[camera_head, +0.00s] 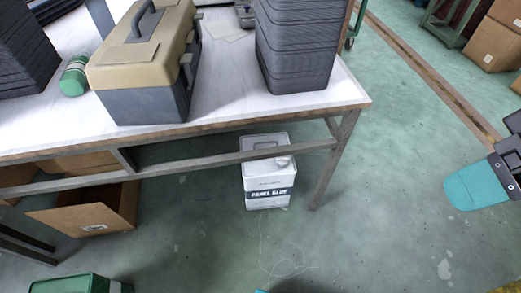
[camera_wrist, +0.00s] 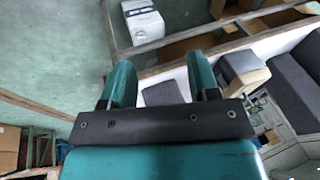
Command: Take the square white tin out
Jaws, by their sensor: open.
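The square white tin (camera_head: 267,190) stands upright on the floor under the table (camera_head: 200,130), near its right leg. It has a dark label band and a lid, and a table rail crosses in front of its top. The tin also shows at the top of the wrist view (camera_wrist: 142,24). My gripper (camera_wrist: 161,78) is open and empty, with its two teal fingers apart. In the head view a teal finger of it shows at the right edge, well away from the tin and clear of the table.
A beige and grey toolbox (camera_head: 145,60), a green roll (camera_head: 74,76) and stacks of dark trays (camera_head: 298,45) are on the table. An open cardboard box (camera_head: 95,210) lies under it at left. The table leg (camera_head: 335,160) stands right of the tin.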

